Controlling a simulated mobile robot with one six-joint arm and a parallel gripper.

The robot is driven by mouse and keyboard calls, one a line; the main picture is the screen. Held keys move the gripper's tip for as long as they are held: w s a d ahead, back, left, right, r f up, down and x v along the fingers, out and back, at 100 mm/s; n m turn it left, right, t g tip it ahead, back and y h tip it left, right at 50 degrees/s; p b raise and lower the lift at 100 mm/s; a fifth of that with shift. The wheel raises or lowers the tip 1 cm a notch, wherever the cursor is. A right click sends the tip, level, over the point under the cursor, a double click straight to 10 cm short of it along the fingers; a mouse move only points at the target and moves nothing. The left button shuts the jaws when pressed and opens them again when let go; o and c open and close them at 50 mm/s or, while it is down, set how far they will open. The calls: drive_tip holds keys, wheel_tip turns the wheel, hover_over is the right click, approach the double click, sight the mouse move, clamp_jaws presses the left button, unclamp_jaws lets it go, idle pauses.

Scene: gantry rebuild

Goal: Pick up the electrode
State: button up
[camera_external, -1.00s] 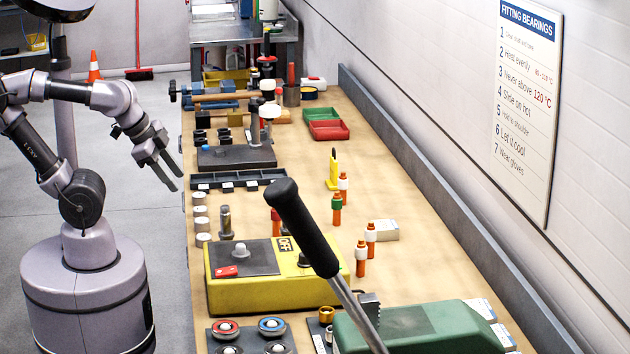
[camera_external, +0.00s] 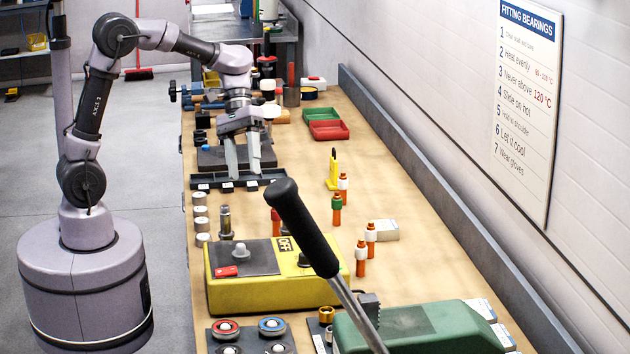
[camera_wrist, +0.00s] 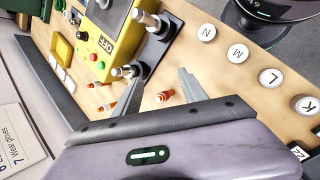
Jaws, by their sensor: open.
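Several upright orange sticks with coloured collars stand on the bench: one with a green collar (camera_external: 337,208), one with a red top (camera_external: 276,222) behind the yellow box, and others with white collars (camera_external: 361,258). I cannot tell for certain which thing is the electrode. In the wrist view, my gripper (camera_wrist: 158,90) spreads in the foreground. An orange stick (camera_wrist: 164,97) shows between the fingers in that picture, apparently beyond them; others show near the left finger.
The yellow box (camera_external: 223,301) stands on the near bench, with a green case (camera_external: 455,332) and a black-handled lever (camera_external: 303,230) in front. The dark rack (camera_external: 208,181) lies under my gripper. Red tray (camera_external: 328,131) sits farther back. The bench middle is mostly clear.

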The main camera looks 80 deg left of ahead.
drive_tip(key=w+a+f+n+t+h+p, duration=0.1)
drive_tip(key=w+a+n+h, duration=0.2)
drive_tip(key=w, duration=0.3)
drive_tip(key=w+a+f+n+h+p, duration=0.2)
drive_tip(key=w+n+h, duration=0.1)
drive_tip(key=w+n, duration=0.15)
drive_tip(key=n+t+h+p, duration=0.2)
drive_tip(key=n+t+h, duration=0.2)
drive_tip(key=n+t, duration=0.2)
approach(339, 199)
drive_tip(key=v, duration=0.5)
drive_tip(key=shift+s+a+r, duration=0.1)
drive_tip(key=shift+s+r, duration=0.05)
drive_tip(key=shift+r, duration=0.25)
drive_tip(key=shift+w+d+f, duration=0.2)
drive_tip(key=shift+w+d, duration=0.05)
drive_tip(key=b+x, duration=0.3)
drive_tip(key=x, duration=0.8)
drive_tip(key=shift+d, duration=0.25)
drive_tip(key=b+x, duration=0.1)
drive_tip(key=x, duration=0.2)
drive_tip(key=b+x, duration=0.1)
drive_tip(key=x, duration=0.1)
drive_tip(key=shift+w+f+b, duration=0.15)
drive_tip(key=shift+f+b, duration=0.15)
drive_tip(key=shift+f, duration=0.05)
drive_tip(key=shift+r, duration=0.15)
clamp_jaws()
